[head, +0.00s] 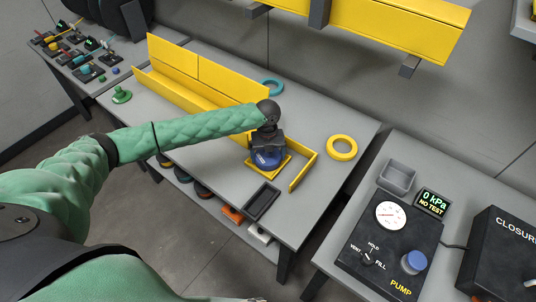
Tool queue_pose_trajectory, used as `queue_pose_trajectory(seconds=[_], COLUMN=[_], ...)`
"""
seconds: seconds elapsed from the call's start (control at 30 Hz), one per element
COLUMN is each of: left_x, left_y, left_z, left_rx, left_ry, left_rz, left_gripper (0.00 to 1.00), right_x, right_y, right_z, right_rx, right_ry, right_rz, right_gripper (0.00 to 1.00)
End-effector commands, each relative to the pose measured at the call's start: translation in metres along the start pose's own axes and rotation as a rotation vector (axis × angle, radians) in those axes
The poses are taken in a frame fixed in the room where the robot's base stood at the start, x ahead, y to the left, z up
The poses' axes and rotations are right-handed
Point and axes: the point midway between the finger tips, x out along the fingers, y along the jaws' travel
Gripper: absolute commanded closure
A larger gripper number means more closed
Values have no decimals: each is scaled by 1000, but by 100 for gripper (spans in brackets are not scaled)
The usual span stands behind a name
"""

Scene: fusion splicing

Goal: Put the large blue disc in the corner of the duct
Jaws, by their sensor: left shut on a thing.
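The large blue disc (267,158) is at the corner of the yellow duct (310,165), low inside the corner section near the front of the table. My left gripper (266,146) is above the disc, pointing down, and is shut on it. The gripper hides the top and back of the disc. I cannot tell whether the disc touches the duct floor. The long yellow duct run (190,92) goes back to the left from the corner. My right gripper is not in view.
A yellow ring (342,148) and a teal ring (272,87) lie on the grey table. A dark tray (262,201) lies at the front edge. A green piece (121,95) stands at the left. A pump unit (390,240) is on the right table.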

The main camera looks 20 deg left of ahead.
Motion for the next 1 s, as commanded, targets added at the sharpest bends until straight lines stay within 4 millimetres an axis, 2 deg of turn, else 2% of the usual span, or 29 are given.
queue_pose_trajectory(seconds=[0.07, 0.1, 0.13, 0.37, 0.57, 0.63, 1.0], left_x=[2, 2, 2, 2, -9, -16, -72], left_y=[0, 0, 0, 0, 0, 0, 0], left_z=[0, 0, 0, 0, 1, 1, 1], left_rx=[0, 0, 0, 0, 1, 1, 1], left_ry=[0, 0, 0, 0, -3, -3, -3], left_rz=[0, 0, 0, 0, -2, 0, -1], left_gripper=[36, 7, 1, 0, 0, 0, 0], right_x=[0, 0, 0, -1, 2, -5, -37], right_y=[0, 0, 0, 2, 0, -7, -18], right_z=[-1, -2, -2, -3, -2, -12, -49], right_rx=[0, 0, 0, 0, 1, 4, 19], right_ry=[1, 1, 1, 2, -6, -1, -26], right_rz=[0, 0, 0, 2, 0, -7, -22], right_gripper=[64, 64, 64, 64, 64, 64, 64])
